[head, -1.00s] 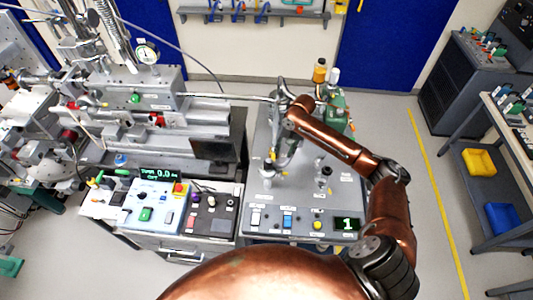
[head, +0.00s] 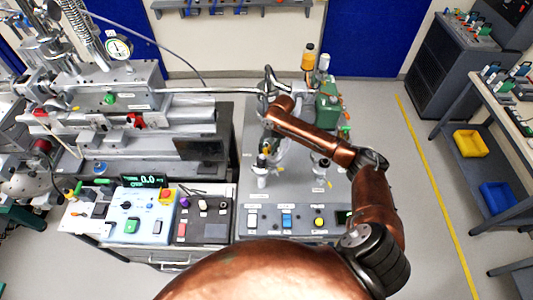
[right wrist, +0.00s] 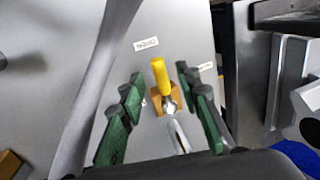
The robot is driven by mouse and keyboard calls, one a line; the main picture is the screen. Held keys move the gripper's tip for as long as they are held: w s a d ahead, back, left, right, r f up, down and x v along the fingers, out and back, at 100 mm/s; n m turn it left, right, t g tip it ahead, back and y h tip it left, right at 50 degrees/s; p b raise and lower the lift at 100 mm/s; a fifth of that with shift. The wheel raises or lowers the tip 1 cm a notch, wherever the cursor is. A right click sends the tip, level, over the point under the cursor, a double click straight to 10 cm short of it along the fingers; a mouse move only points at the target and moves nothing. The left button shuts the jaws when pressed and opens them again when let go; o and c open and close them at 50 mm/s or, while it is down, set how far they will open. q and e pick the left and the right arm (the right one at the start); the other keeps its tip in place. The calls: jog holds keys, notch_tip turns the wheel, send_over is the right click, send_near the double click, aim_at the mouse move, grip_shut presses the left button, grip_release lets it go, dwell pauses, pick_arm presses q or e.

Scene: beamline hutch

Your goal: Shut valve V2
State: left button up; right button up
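A small valve with a yellow lever handle (right wrist: 161,78) on a brass-coloured body (right wrist: 165,99) shows in the right wrist view, joined to a bright metal tube. Its label (right wrist: 146,44) is upside down and too blurred to read, so I cannot confirm it is V2. My right gripper (right wrist: 158,76) is open, its green fingers on either side of the handle with visible gaps. In the head view the right gripper (head: 267,142) points down over the left part of the grey bench panel (head: 292,184). A bit of yellow shows beside it. My left gripper is not in view.
A pale control box (head: 142,212) and a dark button box (head: 203,216) stand left of the panel. A metal fitting (head: 321,170) rises from the panel at right, with a green unit (head: 327,103) behind. A long metal tube (head: 205,90) runs in from the left.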

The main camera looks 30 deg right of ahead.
aim_at(266, 155)
jog(key=shift+w+a+f, duration=0.1)
jog(key=shift+a+f, duration=0.1)
jog(key=shift+f, duration=1.35)
jog(key=shift+c, duration=0.3)
grip_shut()
